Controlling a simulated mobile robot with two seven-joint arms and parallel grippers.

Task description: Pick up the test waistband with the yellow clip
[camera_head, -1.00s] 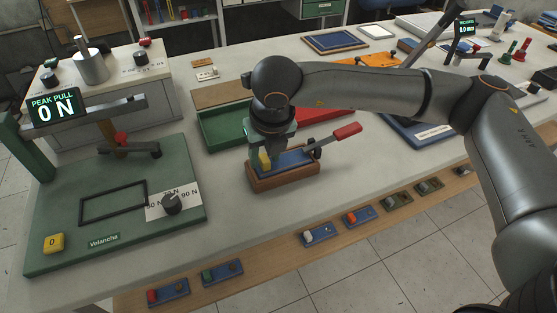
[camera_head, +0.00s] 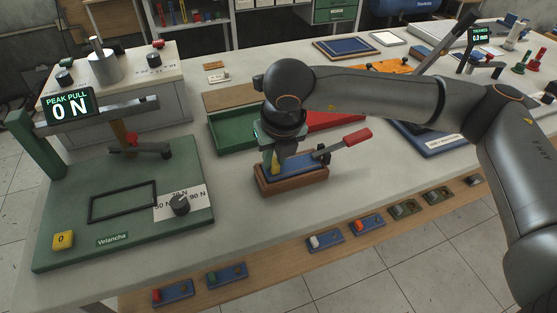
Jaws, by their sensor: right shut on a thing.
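My right gripper (camera_head: 275,157) points down over the left end of a small wooden block with a blue top (camera_head: 305,170). It is shut on a small yellow piece, which looks like the yellow clip (camera_head: 275,163). The clip is low, at the block's left end; whether it touches the block is unclear. No waistband can be made out; my wrist and fingers hide much of this spot. My left gripper is out of view.
A red-handled lever (camera_head: 356,138) sticks out at the block's right. A green tray (camera_head: 228,139) is behind the gripper. At the left stands a green pull tester (camera_head: 130,220) with a display reading 0 N. Several small switches line the front ledge. Bare table lies in front of the block.

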